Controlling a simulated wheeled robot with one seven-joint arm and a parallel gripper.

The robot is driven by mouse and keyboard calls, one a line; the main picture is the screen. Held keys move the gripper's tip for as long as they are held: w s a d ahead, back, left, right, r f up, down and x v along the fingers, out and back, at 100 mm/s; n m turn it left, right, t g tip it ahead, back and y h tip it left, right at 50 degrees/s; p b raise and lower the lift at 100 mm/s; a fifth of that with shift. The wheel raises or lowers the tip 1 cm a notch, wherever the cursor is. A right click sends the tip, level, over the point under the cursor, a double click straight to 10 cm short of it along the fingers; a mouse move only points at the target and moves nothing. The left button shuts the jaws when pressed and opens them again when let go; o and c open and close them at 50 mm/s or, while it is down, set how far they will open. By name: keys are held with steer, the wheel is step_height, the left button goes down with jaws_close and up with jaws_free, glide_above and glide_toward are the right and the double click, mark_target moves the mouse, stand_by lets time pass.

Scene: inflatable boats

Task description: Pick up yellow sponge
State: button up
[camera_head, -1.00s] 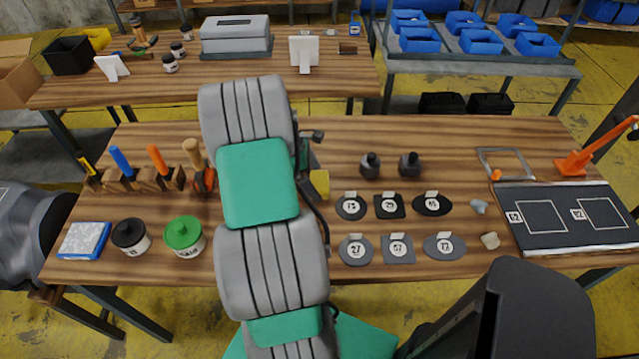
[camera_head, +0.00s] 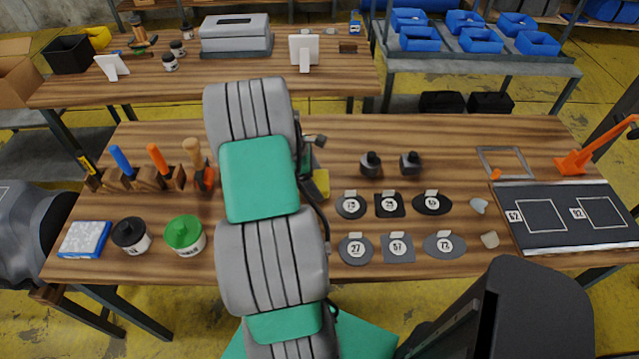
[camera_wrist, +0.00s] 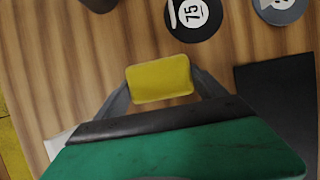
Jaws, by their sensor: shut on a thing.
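The yellow sponge (camera_wrist: 160,78) is between the two fingers of my gripper (camera_wrist: 162,88) in the wrist view, and the gripper is shut on it. In the head view only part of the sponge (camera_head: 321,183) shows, just right of my arm, which hides most of the gripper. I cannot tell whether the sponge touches the wooden table below it.
Numbered dark patches (camera_head: 351,205) lie right of the sponge, with two dark bottles (camera_head: 371,164) behind them. A green-lidded jar (camera_head: 184,236) and a tool rack (camera_head: 145,180) stand left of my arm. A dark board (camera_head: 565,215) lies at the far right.

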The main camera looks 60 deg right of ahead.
mark_target(320, 180)
steer(key=shift+r, duration=0.15)
steer(key=shift+c, duration=0.4)
steer(key=shift+r, duration=0.3)
steer(key=v, duration=0.2)
steer(key=shift+d+r+b, duration=0.1)
steer(key=shift+r+b, duration=0.25)
steer(key=shift+r, duration=0.15)
steer(key=w+a+r, duration=0.9)
steer(key=shift+w+r, duration=0.2)
steer(key=shift+w, duration=0.15)
